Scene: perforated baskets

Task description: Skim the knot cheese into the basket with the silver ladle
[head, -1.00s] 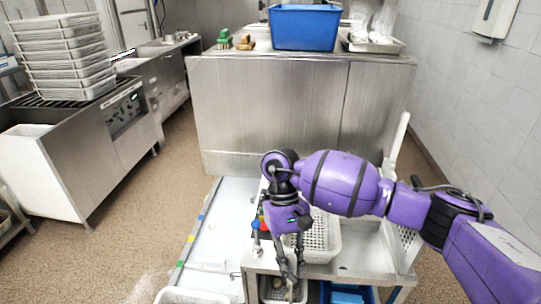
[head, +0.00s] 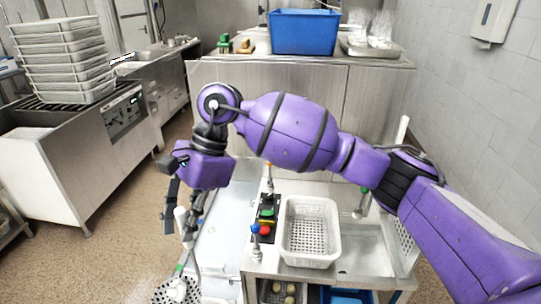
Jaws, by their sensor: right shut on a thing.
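My right gripper (head: 184,228) is shut on the silver ladle and points down at the lower left, over the light trough. The ladle's perforated bowl (head: 165,293) hangs below it at the bottom edge of the picture. Whitish lumps that look like knot cheese (head: 178,290) show at the bowl; I cannot tell whether they lie in it or under it. The white perforated basket (head: 331,240) stands upright on the steel bench, right of the gripper and apart from it. It looks empty. My left gripper is not in view.
A black control box (head: 263,228) with coloured buttons stands left of the basket. Below the bench top are a bin with round pale pieces (head: 289,290) and a blue crate (head: 347,295). A steel counter with a blue tub (head: 303,32) stands behind.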

